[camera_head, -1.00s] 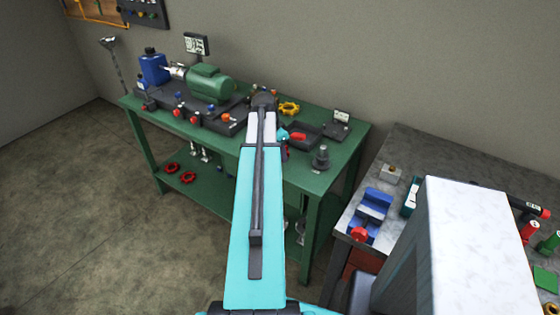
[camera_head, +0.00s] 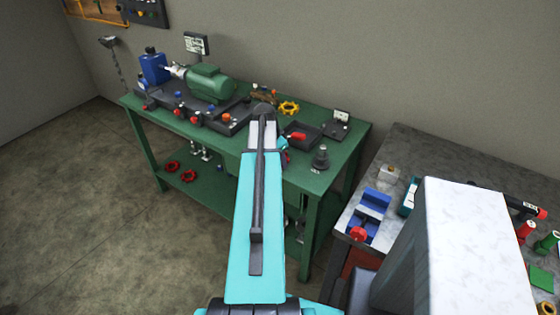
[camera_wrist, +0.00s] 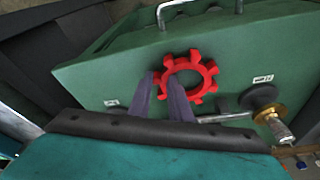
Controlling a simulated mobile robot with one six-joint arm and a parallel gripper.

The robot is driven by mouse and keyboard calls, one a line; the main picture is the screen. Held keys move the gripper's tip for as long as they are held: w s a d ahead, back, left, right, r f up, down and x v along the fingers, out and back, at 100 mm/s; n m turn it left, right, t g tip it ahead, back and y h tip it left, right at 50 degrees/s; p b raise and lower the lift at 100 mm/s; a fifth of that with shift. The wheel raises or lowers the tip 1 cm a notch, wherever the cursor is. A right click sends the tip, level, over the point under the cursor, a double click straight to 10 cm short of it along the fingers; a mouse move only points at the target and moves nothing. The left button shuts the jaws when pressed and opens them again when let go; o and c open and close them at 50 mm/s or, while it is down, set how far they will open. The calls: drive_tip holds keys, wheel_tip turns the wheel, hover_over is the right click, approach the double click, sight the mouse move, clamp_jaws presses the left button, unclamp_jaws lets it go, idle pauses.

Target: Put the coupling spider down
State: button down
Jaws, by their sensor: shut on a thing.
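The coupling spider (camera_wrist: 207,75) is a red toothed ring. In the wrist view my gripper (camera_wrist: 164,84) is shut on its left edge, with the grey fingers at its lower left. The spider is held in front of a green surface; I cannot tell whether it touches it. In the head view my teal arm reaches towards the green bench (camera_head: 330,196), and it hides the fingers and most of what they hold.
A green motor (camera_head: 210,84) and blue unit (camera_head: 154,67) stand on the bench. A yellow toothed ring (camera_head: 289,108) and dark tray (camera_head: 302,135) are behind my arm. Red rings (camera_head: 172,168) lie on the lower shelf. A metal fitting (camera_wrist: 262,98) is right of the spider.

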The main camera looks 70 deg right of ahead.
drive_tip(key=shift+f, duration=0.2)
drive_tip(key=c, duration=1.6)
unclamp_jaws()
drive_tip(key=shift+r, duration=0.3)
drive_tip(key=shift+b+v, duration=1.2)
drive_tip(key=shift+v, duration=4.75)
drive_tip(key=shift+w, duration=0.1)
drive_tip(key=shift+f, duration=0.1)
